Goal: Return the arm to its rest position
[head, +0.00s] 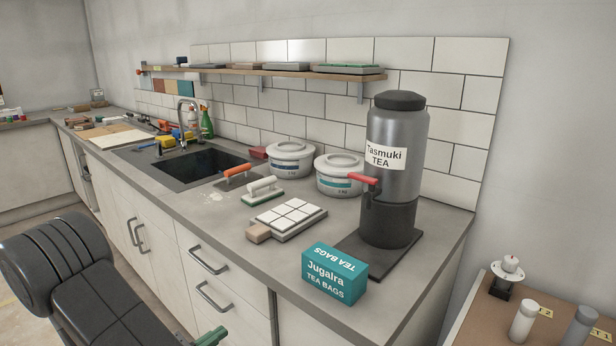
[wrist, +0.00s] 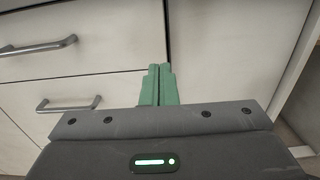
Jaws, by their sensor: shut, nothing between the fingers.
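My gripper (wrist: 159,70) shows in the wrist view with its two green fingers pressed together and nothing between them. It faces the pale cabinet fronts (wrist: 220,45) below the counter. In the head view the green fingertips of my gripper (head: 211,337) show at the bottom edge, in front of the lower drawers. My dark arm fills the lower left of the head view, and part of it lies outside the picture.
The grey counter (head: 215,212) holds a tea urn (head: 395,190), a tea bag box (head: 334,275), a tile board (head: 287,218), two white tubs and trowels beside the sink (head: 200,167). Drawer handles (head: 213,298) stick out near my gripper. A side table stands at lower right.

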